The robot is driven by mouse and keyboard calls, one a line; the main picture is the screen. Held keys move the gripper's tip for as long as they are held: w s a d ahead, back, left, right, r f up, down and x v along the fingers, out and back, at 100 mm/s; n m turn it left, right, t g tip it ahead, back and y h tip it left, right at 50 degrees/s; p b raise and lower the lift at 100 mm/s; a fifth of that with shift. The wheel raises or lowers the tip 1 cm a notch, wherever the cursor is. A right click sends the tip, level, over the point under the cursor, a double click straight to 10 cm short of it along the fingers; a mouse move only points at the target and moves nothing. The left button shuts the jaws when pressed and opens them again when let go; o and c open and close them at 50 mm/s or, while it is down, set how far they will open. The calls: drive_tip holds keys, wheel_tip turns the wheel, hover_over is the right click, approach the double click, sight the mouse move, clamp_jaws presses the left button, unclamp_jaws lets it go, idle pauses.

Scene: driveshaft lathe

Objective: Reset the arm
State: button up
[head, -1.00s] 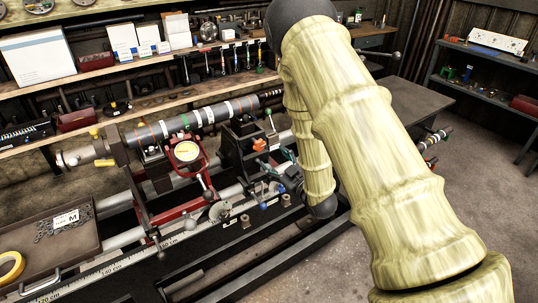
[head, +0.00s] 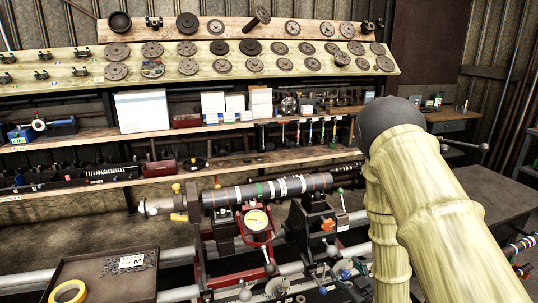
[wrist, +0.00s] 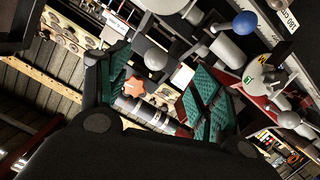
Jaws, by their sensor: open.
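My arm (head: 440,220), in a pale yellow sleeve, fills the right of the head view and bends at a dark grey joint (head: 390,120). In the wrist view my gripper (wrist: 160,92) is open, with its green ribbed finger pads apart. Nothing is clearly held between them. Behind the fingers are an orange star knob (wrist: 133,87) and a grey banded shaft (wrist: 145,113). In the head view I cannot clearly make out the gripper; the arm's lower end runs out of the bottom edge.
The banded driveshaft (head: 268,188) lies on the lathe, with a round dial gauge (head: 257,220) before it. A tray (head: 95,265) with small metal parts and yellow tape (head: 67,292) stands at left. Levers and a blue ball knob (wrist: 245,22) are close to the gripper. Shelves and gear boards (head: 240,62) line the wall.

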drive_tip(key=s+a+f+m+g+h, duration=0.1)
drive_tip(key=s+f+m+g+h, duration=0.25)
drive_tip(key=s+f+g, duration=0.95)
drive_tip(key=s+a+f+m+g, duration=0.1)
drive_tip(key=s+f, duration=0.3)
drive_tip(key=s, duration=0.5)
drive_tip(key=s+a+f+m, duration=0.1)
drive_tip(key=s+f, duration=0.2)
drive_tip(key=s, duration=0.7)
drive_tip(key=s+a+f+m+g, duration=0.1)
drive_tip(key=s+f, duration=0.3)
drive_tip(key=s, duration=0.5)
drive_tip(key=shift+s+a+f+g, duration=0.3)
